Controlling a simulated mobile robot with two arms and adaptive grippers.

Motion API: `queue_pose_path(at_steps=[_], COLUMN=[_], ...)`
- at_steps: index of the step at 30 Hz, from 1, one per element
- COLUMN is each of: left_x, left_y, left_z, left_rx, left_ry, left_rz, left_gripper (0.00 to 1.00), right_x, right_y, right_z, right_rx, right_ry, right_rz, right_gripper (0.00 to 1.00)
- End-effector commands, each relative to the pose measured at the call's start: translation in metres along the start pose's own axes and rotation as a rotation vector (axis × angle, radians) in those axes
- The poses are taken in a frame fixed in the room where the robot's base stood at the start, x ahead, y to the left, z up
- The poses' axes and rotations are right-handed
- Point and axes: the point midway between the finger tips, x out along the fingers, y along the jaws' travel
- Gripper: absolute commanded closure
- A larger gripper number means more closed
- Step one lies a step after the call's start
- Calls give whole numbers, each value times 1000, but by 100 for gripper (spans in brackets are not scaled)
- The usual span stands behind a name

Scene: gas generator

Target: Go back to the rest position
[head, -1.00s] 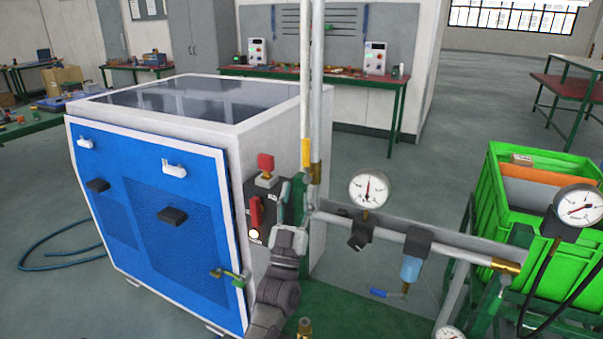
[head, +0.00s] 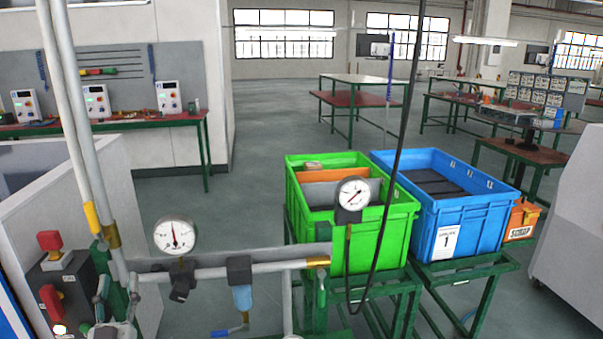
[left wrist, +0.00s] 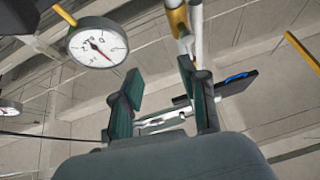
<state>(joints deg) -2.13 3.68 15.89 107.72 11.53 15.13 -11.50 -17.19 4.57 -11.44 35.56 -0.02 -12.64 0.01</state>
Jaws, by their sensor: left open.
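My left gripper (head: 116,300) is at the lower left of the head view, pointing up, just right of the control panel with a red handle (head: 52,301) and a red knob (head: 50,240). In the left wrist view its two dark green fingers (left wrist: 165,105) stand apart with nothing between them. Its lower part and my arm are cut off by the bottom edge of the head view. My right gripper is not in view.
Upright pipes (head: 84,150) and a pressure gauge (head: 174,236) stand close by my left gripper. The gauge also shows in the left wrist view (left wrist: 97,43). A green crate (head: 385,228) and a blue crate (head: 465,228) stand on the right. Open floor lies behind.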

Motion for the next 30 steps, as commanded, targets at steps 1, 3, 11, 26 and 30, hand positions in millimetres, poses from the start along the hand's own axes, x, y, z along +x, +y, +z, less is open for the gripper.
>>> queue_pose_path(at_steps=[1, 3, 11, 26, 30], left_x=[-13, -38, -188, -367, -400], left_y=[17, 43, 104, 98, 90], left_z=[14, 38, 92, 61, 44], left_rx=[-1, -4, 39, 149, 180], left_ry=[-107, -288, -977, -1636, -1762], left_rz=[59, 145, 391, 520, 534], left_gripper=[57, 57, 57, 57, 57], right_x=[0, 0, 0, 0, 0], right_y=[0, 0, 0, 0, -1], right_z=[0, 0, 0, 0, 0], right_rx=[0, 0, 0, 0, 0], right_ry=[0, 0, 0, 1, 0], right_rz=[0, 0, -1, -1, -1], right_gripper=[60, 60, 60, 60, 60])
